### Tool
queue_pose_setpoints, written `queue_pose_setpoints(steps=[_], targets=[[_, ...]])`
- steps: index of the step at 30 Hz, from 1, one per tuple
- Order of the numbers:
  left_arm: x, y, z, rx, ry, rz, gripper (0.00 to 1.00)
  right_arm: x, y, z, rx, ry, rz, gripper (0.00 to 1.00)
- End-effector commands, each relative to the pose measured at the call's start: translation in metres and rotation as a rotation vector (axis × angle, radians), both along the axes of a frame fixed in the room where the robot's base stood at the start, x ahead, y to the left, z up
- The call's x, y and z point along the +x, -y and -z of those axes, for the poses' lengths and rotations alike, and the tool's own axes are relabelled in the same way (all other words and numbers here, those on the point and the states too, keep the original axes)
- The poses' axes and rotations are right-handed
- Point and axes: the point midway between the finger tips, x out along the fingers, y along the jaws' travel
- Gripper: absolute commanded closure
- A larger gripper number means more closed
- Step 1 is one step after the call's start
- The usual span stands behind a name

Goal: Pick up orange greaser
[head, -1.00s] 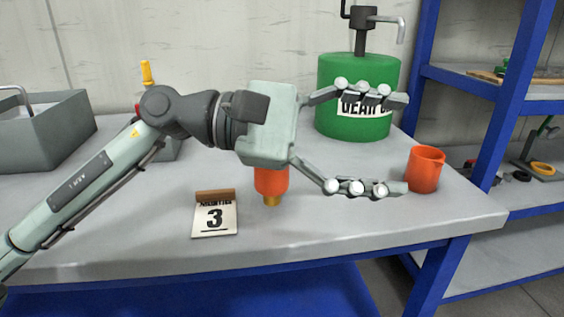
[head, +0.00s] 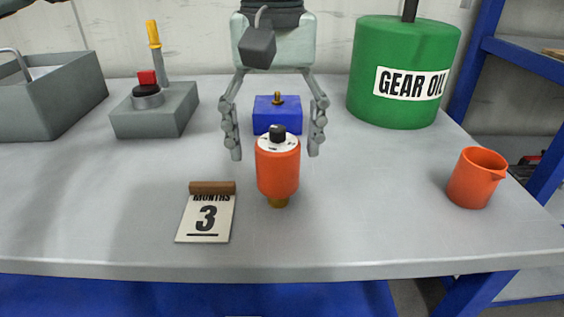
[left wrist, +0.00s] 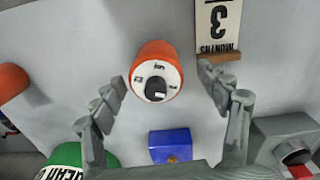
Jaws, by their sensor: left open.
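The orange greaser (head: 278,172) stands upright on the workbench, with a white dial top, a black knob and a brass tip at its base. My left gripper (head: 274,155) is open, its fingers pointing down and spread to either side, behind the greaser in the head view. In the left wrist view the greaser (left wrist: 157,70) lies ahead between the open fingers (left wrist: 165,92), apart from both. My right gripper is not in view.
A blue block (head: 277,112) with a brass fitting stands behind the greaser. The "3 months" card (head: 207,215) is at its left, an orange cup (head: 476,177) at right. A green gear oil drum (head: 403,75) and grey lever box (head: 155,110) stand farther back.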

Motion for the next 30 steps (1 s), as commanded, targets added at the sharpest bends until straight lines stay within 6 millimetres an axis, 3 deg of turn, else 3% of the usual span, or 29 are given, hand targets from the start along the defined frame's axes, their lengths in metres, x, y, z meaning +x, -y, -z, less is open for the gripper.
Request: queue_pose_setpoints(steps=[10,19,30], targets=[[-0.005,0.003,0.046,-0.002,-0.001,-0.001,0.25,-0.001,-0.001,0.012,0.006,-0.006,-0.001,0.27],[-0.005,0.003,0.051,-0.004,-0.001,-0.001,0.25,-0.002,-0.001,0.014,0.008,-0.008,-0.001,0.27],[-0.005,0.003,0.051,-0.004,0.0,-0.001,0.71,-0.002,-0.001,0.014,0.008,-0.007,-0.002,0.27]])
